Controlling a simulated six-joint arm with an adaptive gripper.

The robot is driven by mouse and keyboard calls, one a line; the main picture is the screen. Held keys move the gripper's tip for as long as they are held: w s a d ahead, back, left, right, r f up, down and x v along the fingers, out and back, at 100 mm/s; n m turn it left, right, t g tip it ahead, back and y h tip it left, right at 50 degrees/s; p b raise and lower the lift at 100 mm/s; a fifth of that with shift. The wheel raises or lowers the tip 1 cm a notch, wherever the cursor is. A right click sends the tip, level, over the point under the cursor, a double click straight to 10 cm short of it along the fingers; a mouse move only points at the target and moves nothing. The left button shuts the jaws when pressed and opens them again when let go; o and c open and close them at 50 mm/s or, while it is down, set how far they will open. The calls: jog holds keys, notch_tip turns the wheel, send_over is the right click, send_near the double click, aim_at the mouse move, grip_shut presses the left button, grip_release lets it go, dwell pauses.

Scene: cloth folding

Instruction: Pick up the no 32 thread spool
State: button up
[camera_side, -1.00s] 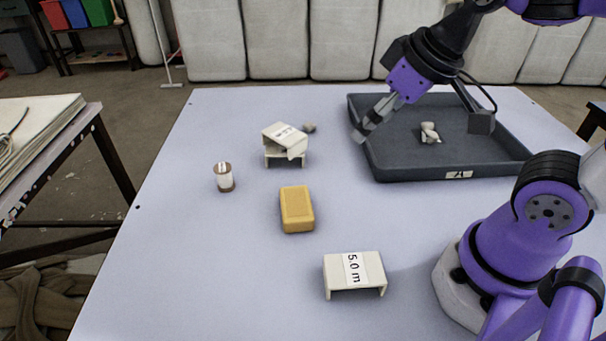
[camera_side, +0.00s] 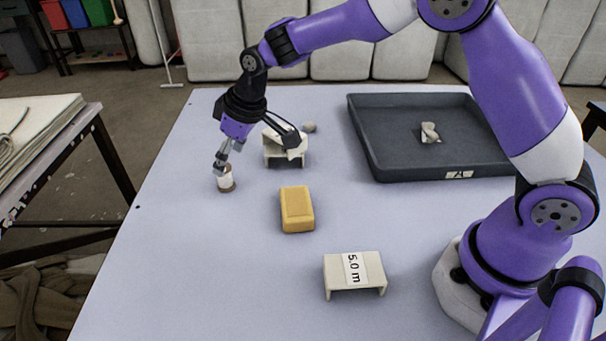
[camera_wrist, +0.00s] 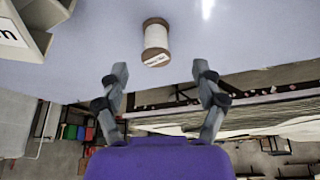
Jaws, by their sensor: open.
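The thread spool (camera_side: 226,180), white thread between brown ends, stands upright on the table at the left in the side view. It also shows in the wrist view (camera_wrist: 156,42), with a small label whose text I cannot read. My gripper (camera_side: 221,165) is just above the spool in the side view and hides its top. In the wrist view my gripper (camera_wrist: 158,70) is open, with its two fingers apart. The spool appears beyond the fingertips, between their lines. I cannot tell whether a finger touches it.
A white stand (camera_side: 285,157) is close to the right of my gripper, with a grey stone (camera_side: 309,127) behind it. A yellow block (camera_side: 297,209) and a stand marked 5.0 m (camera_side: 355,273) are nearer. A dark tray (camera_side: 450,175) holds a crumpled cloth (camera_side: 430,132).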

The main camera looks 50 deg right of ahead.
aim_at(225, 177)
jog(key=x, duration=0.6)
jog(key=shift+w+d, duration=0.1)
jog(key=shift+w, duration=0.2)
jog(key=c, duration=1.1)
